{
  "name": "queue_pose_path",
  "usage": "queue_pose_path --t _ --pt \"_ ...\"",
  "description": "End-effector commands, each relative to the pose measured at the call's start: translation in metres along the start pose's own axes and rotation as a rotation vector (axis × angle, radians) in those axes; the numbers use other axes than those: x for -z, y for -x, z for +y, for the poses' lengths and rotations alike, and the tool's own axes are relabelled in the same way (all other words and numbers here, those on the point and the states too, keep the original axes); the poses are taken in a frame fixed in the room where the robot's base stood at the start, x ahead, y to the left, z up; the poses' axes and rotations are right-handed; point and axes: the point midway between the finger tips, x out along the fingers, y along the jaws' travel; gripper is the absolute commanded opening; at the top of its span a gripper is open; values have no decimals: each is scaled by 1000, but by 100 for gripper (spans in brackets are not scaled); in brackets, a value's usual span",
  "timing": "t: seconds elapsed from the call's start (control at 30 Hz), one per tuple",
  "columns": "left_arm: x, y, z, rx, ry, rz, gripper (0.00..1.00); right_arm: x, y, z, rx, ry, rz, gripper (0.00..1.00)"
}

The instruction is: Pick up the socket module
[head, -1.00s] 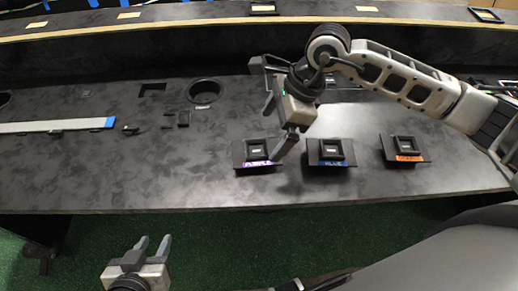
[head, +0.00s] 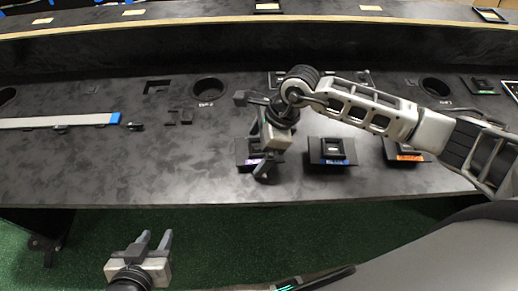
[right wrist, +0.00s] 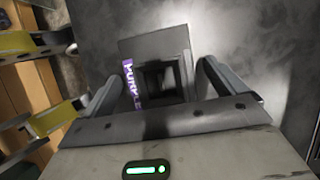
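The socket module labelled purple (head: 246,147) is a dark square plate with a raised square socket, on the black console. My right gripper (head: 257,153) is over it and partly hides it in the head view. In the right wrist view, the purple module (right wrist: 150,48) lies ahead of the open fingers of the right gripper (right wrist: 165,78), one on each side of its raised socket. Whether they touch it, I cannot tell. My left gripper (head: 154,241) is open and empty, in front of the console at the lower left.
A blue-labelled module (head: 332,151) and an orange-labelled module (head: 402,151) sit to the right on the console. A round hole (head: 209,89) is behind, and a grey strip with a blue end (head: 70,122) lies at left. The console's left front is clear.

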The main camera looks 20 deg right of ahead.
Motion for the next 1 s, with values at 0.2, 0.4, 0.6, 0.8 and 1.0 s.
queue_pose_path --t 0.2,0.4,0.6,0.8,1.0 --pt "0 0 0 0 0 0 36 0 0 0 0 0 0 46" --pt "0 0 0 -1 1 1 36 0 1 0 1 0 -1 46" --pt "-1 -2 1 -1 6 2 36 -3 8 -1 4 2 -1 46" --pt "-1 -5 3 -5 19 13 36 -11 34 0 6 2 -1 46" --pt "-2 -6 3 -7 25 18 36 3 90 23 8 2 2 46"
